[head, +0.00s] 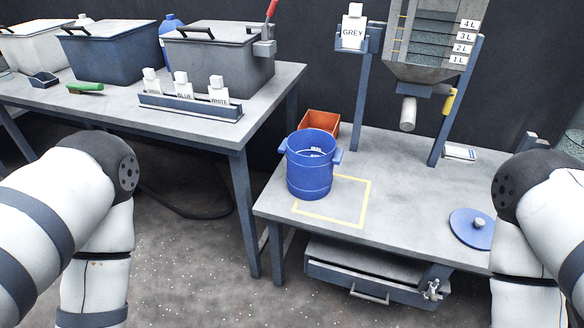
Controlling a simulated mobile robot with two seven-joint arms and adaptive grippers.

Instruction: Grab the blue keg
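The blue keg (310,172) stands upright and open-topped on the right table (400,205), with a small lug on each side. It stands over the left part of a yellow outlined square. A round blue lid (472,229) with a grey knob lies apart from it, near the table's right side. My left arm is at the left edge and my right arm at the right edge, both apart from the keg. Neither gripper shows in the head view.
An orange bin (319,122) stands behind the keg. A hopper (425,45) on posts, with a yellow-handled valve, rises at the table's back. The left table (200,125) carries lidded bins and a rack of labelled bottles (190,105). Table space right of the keg is clear.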

